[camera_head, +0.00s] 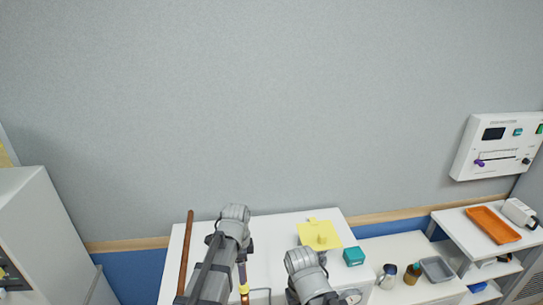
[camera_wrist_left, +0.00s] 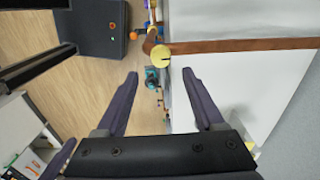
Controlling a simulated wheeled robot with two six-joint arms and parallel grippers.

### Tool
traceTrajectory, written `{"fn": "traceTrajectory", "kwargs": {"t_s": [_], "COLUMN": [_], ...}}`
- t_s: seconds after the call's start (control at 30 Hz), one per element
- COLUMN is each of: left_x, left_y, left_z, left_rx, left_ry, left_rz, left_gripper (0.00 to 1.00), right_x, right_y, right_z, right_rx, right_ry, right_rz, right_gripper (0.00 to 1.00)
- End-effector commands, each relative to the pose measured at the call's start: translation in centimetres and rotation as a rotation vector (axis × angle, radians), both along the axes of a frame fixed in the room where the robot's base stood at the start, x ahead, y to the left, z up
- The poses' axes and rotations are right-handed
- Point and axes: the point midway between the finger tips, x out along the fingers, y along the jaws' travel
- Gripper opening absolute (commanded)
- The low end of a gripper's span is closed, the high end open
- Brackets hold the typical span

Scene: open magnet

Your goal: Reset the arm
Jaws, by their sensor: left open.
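My left arm rises over the white table, and its gripper (camera_head: 243,280) points down, partly hidden by the arm. In the left wrist view the two dark purple fingers of this gripper (camera_wrist_left: 160,80) stand wide apart with nothing held between them. My right arm (camera_head: 305,272) shows at the bottom middle of the head view; its gripper cannot be made out.
The white table (camera_head: 280,228) bears a brown rod (camera_head: 186,250), a yellow piece (camera_head: 320,235) and a teal box (camera_head: 354,256). Right are a metal cup (camera_head: 387,277), a grey tray (camera_head: 436,269) and an orange tray (camera_head: 493,225). A control panel (camera_head: 490,160) hangs on the wall.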

Motion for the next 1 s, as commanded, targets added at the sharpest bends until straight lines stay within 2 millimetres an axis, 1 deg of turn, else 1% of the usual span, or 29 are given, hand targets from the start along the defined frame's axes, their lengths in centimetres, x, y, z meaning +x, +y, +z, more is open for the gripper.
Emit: {"fn": "traceTrajectory", "kwargs": {"t_s": [0.07,0.13,0.3,0.4,0.7,0.77,0.87,1.0], "left_x": [-0.9,-1.9,-4.7,-5.9,-8.8,-8.7,-9.0,-9.6], "left_y": [0.4,0.9,2.3,2.9,4.1,3.4,2.3,0.8], "left_z": [0.0,0.0,0.0,0.0,0.1,-2.2,-4.1,-7.3], "left_rx": [-0.001,-0.003,-0.013,-0.022,-0.049,-0.042,-0.029,-0.008], "left_ry": [-0.005,-0.012,-0.033,-0.042,-0.06,-0.057,-0.052,-0.047], "left_rz": [0.086,0.222,0.648,0.857,1.344,1.327,1.297,1.253], "left_gripper": [0.7,0.7,0.7,0.7,0.7,0.7,0.7,0.7], "right_x": [0.0,0.0,0.0,0.0,0.0,0.0,0.0,0.0], "right_y": [0.0,0.0,0.0,0.0,0.0,0.0,0.0,0.0], "right_z": [0.0,0.0,0.0,0.0,0.0,-2.2,-4.2,-7.3], "right_rx": [0.0,0.0,0.0,0.0,0.0,0.0,-0.001,-0.001], "right_ry": [0.0,0.0,0.0,0.0,0.0,0.0,-0.001,0.0], "right_rz": [0.0,0.0,0.0,0.0,0.0,0.002,0.005,0.011], "right_gripper": [0.5,0.5,0.5,0.5,0.5,0.5,0.5,0.5]}}
